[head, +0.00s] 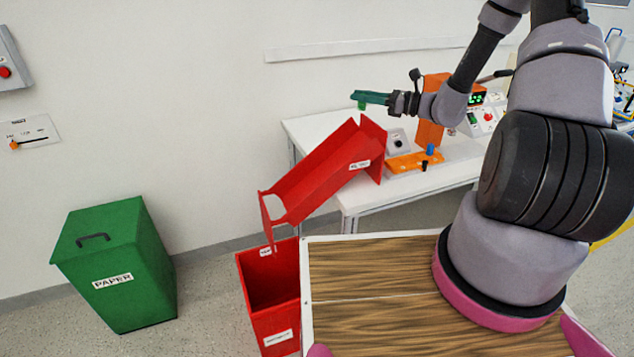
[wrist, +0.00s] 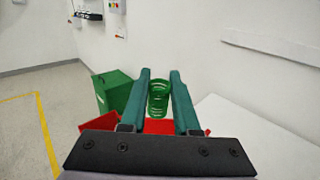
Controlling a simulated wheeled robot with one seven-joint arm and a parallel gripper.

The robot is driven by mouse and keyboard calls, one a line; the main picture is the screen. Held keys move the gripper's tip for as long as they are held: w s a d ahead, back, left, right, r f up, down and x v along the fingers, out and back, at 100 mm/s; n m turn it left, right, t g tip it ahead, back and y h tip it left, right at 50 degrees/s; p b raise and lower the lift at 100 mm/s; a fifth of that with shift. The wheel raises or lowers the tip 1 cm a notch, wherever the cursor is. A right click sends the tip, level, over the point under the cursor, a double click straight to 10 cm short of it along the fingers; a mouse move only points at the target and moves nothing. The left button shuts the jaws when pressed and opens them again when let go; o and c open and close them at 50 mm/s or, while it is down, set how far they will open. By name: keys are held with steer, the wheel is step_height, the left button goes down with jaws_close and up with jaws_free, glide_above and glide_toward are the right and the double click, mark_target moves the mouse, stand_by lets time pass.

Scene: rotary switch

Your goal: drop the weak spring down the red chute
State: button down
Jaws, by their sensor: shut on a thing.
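My gripper (head: 371,98) has dark green fingers, and in the wrist view (wrist: 160,95) it is shut on a green spring (wrist: 158,101). In the head view the spring (head: 361,105) shows as a small green piece below the fingertips; I cannot tell from its look how weak it is. The red chute (head: 318,178) slopes down to the left from the white table. My gripper is above its upper end, apart from it. Part of the chute (wrist: 158,127) shows red below the fingers in the wrist view.
A red bin (head: 268,290) stands below the chute's lower end. A green bin marked PAPER (head: 122,265) stands on the floor at left. The white table (head: 308,128) carries an orange stand (head: 432,112) and a control box (head: 490,118). The wall is behind.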

steer(key=shift+f, duration=0.15)
steer(key=c, duration=0.6)
jaws_free()
steer(key=shift+o, duration=0.2)
steer(key=shift+d, duration=0.1)
steer(key=v, duration=1)
steer(key=shift+s+d, duration=0.25)
steer(key=shift+d, duration=0.05)
